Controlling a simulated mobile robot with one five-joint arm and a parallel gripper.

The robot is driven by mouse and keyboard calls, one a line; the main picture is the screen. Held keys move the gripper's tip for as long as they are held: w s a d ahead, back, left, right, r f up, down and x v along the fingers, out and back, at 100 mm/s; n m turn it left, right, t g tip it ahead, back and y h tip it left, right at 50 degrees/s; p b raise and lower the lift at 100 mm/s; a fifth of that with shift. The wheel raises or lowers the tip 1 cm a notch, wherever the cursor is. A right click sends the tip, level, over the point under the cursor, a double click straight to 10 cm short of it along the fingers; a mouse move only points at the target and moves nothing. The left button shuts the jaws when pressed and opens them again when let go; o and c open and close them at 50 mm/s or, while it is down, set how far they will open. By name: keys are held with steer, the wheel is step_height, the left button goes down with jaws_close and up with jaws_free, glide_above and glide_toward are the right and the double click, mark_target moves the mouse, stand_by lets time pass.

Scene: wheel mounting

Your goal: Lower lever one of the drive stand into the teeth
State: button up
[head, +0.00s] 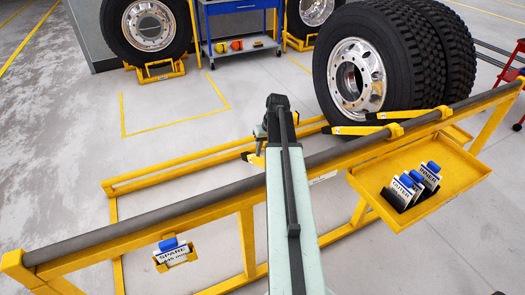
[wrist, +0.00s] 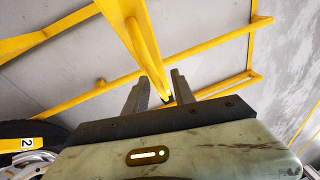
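The yellow drive stand (head: 152,222) has a long grey bar along its top. My gripper (head: 266,136) is beyond this bar near the middle of the head view. A yellow and black piece (head: 247,154) shows just left of it, partly hidden. In the wrist view my gripper (wrist: 160,90) has its fingers apart, with a tapering yellow bar (wrist: 135,35) running down to the gap. I cannot tell whether they touch it. Two black and yellow levers (head: 362,130) (head: 408,114) point left by the wheel. A lever marked 2 (wrist: 22,145) shows at lower left. The teeth are not distinguishable.
A large dual wheel (head: 358,78) stands at the back right, close to the levers. A yellow tray (head: 440,195) holds blue-topped tags on the right. A SPARE tag (head: 173,255) hangs at front left. A blue cart (head: 240,50) stands behind. Floor at left is clear.

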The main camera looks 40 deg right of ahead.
steer(key=p+v, duration=0.7)
steer(key=shift+r+p, duration=0.3)
steer(key=shift+r, duration=0.1)
steer(key=shift+s+d, duration=0.1)
steer(key=shift+s, duration=0.05)
